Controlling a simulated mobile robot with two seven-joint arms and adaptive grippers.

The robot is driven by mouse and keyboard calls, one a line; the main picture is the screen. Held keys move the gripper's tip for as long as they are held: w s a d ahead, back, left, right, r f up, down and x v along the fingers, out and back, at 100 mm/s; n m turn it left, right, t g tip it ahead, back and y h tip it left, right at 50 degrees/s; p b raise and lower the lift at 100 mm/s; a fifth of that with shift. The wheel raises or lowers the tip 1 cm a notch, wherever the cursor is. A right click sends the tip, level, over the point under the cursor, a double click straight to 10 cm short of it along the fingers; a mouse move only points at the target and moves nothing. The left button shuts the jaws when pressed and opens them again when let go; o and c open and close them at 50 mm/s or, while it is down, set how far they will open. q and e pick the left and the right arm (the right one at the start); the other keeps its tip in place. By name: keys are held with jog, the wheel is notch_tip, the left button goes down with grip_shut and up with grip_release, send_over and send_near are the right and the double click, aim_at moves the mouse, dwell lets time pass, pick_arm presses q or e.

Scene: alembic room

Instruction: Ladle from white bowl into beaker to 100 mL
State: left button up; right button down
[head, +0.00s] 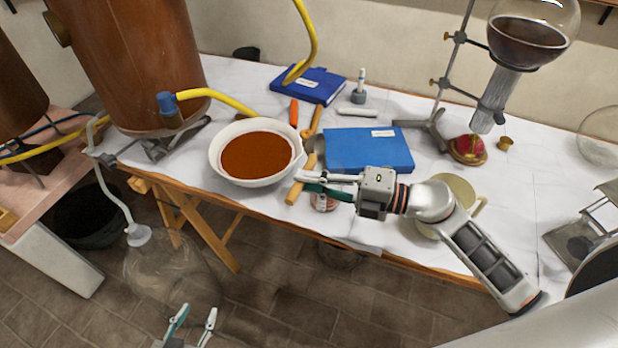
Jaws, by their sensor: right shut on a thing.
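The white bowl (218,152) stands near the table's front left edge, holding reddish-brown contents (257,155). My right gripper (308,183) is just right of the bowl, low over the table. It is shut on what seems to be the ladle; a small grey rounded part (315,148) shows just beyond the fingers, and the rest is hard to make out. My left gripper (192,322) is open and empty, low at the bottom of the view, off the table. I cannot make out a graduated beaker; a cream handled jug (460,188) stands partly behind my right arm.
A small jar (324,203) stands under my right gripper. Wooden-handled tools (312,120) lie beside the bowl. Blue books (368,150) lie behind. A copper vessel (135,60) with a yellow hose stands left, a stand with a round flask (530,40) right. A glass vessel (165,265) is below.

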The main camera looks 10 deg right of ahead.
pick_arm(q)
jog(key=a+p, duration=0.1)
jog(key=p, duration=0.1)
jog(key=s+a+r+p, duration=0.1)
jog(key=shift+s+y+p, duration=0.2)
jog(key=shift+y+p, duration=0.15)
jog(key=shift+y, duration=0.05)
pick_arm(e)
jog(key=shift+w+a+r+g+h, duration=0.15)
jog(key=shift+g+h, duration=0.15)
jog(key=shift+h, duration=0.3)
